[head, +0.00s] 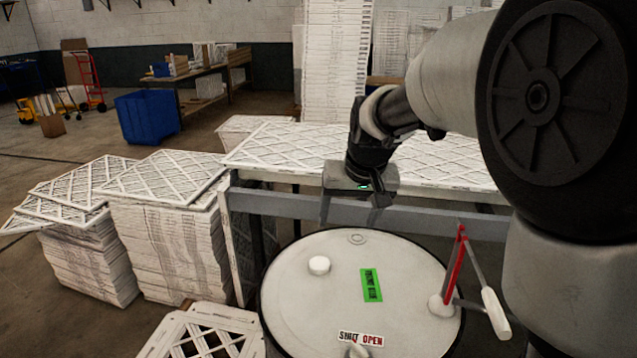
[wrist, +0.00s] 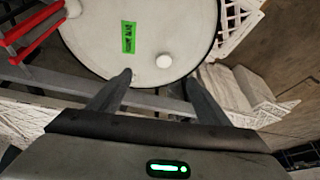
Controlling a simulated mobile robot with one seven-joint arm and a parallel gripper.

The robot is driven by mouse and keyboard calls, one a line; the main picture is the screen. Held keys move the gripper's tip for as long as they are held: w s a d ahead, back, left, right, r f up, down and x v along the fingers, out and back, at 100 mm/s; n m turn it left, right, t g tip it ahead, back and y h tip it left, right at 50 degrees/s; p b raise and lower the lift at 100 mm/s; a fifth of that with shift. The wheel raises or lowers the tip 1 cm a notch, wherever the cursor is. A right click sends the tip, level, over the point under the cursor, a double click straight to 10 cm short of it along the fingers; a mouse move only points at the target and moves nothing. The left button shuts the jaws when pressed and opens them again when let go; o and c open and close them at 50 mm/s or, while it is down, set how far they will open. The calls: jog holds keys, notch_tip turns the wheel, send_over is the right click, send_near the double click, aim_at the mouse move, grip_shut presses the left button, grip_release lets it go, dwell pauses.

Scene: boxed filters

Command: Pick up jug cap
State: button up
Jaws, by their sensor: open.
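A small round white cap (head: 319,265), which I take to be the jug cap, lies on the pale round drum lid (head: 310,310) in the head view, left of a green label. It also shows in the wrist view (wrist: 164,61), just beyond and between my fingertips. My gripper (head: 354,212) is open and empty. It hangs above the far edge of the lid, up and to the right of the cap, and does not touch it. In the wrist view both fingers (wrist: 160,82) are spread apart. No jug is recognisable.
On the lid are a green label (head: 371,285), a "SHUT OPEN" sticker (head: 361,338) and a red-and-grey lever (head: 455,265) at the right. A grey rail (head: 290,206) and a table of filters (head: 290,145) stand behind. Filter stacks (head: 165,250) stand at the left.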

jog(key=b, duration=0.2)
send_near(320, 263)
jog(key=shift+w+a+f+n+h, duration=0.1)
jog(key=shift+a+f+n+h, duration=0.1)
jog(key=shift+f, duration=0.4)
jog(key=shift+w+a+f+n+h, duration=0.1)
jog(key=shift+a+f+h, duration=0.1)
jog(key=shift+f, duration=0.45)
jog(key=shift+w+x, duration=0.15)
jog(key=shift+x, duration=1.3)
jog(key=shift+w+x, duration=0.15)
jog(key=shift+x, duration=1.35)
jog(key=shift+r, duration=0.15)
jog(key=shift+c, duration=0.3)
jog(key=c, duration=1)
